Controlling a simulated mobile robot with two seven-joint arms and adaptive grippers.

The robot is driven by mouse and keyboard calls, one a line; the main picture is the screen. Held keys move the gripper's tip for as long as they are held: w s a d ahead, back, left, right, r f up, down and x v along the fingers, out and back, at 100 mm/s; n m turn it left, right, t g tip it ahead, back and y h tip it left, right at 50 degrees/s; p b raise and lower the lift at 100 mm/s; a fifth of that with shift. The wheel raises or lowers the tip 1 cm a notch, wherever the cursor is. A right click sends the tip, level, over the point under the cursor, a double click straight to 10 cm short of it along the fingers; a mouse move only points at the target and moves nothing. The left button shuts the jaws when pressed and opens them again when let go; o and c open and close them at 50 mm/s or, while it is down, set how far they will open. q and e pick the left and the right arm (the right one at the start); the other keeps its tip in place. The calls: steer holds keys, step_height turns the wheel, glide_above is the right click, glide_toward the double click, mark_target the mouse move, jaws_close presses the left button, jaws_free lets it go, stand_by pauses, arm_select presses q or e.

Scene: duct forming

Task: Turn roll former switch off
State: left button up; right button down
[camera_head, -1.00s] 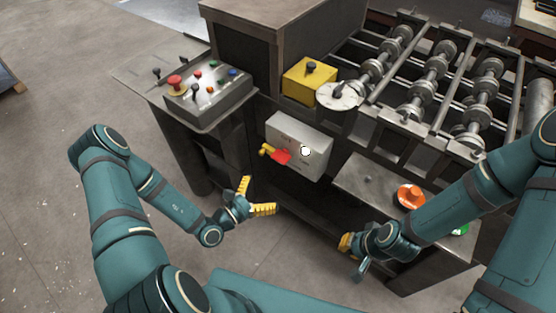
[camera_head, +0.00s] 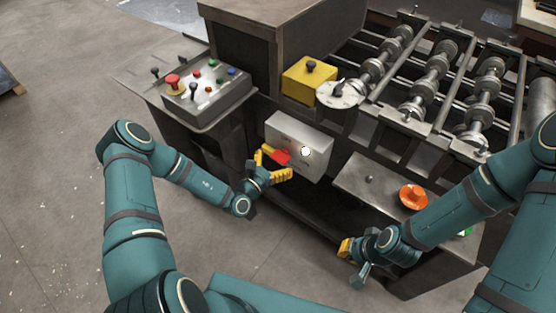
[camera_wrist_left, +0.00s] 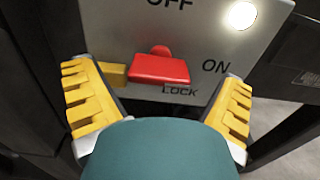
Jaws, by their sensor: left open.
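The grey-white switch box (camera_head: 310,137) is on the front of the machine. Its red switch handle (camera_head: 283,157) has a yellow part at its left, and both show in the left wrist view, where the red handle (camera_wrist_left: 158,69) lies roughly level. The wrist view shows OFF above it, ON to its right and LOCK below. A round white lamp (camera_wrist_left: 241,15) glows at the upper right. My left gripper (camera_head: 272,167) is open at the handle, one yellow finger to each side, with clear gaps. My right gripper (camera_head: 353,260) hangs low at the right, its fingers unclear.
A control panel (camera_head: 207,98) with several coloured buttons stands at the left. A yellow box (camera_head: 308,80) with a dark knob sits above the switch box. Open floor lies in front of the machine.

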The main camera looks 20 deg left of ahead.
arm_select(q)
steer(key=shift+w+d, duration=0.2)
steer(key=shift+w, duration=0.35)
steer(key=c, duration=1.2)
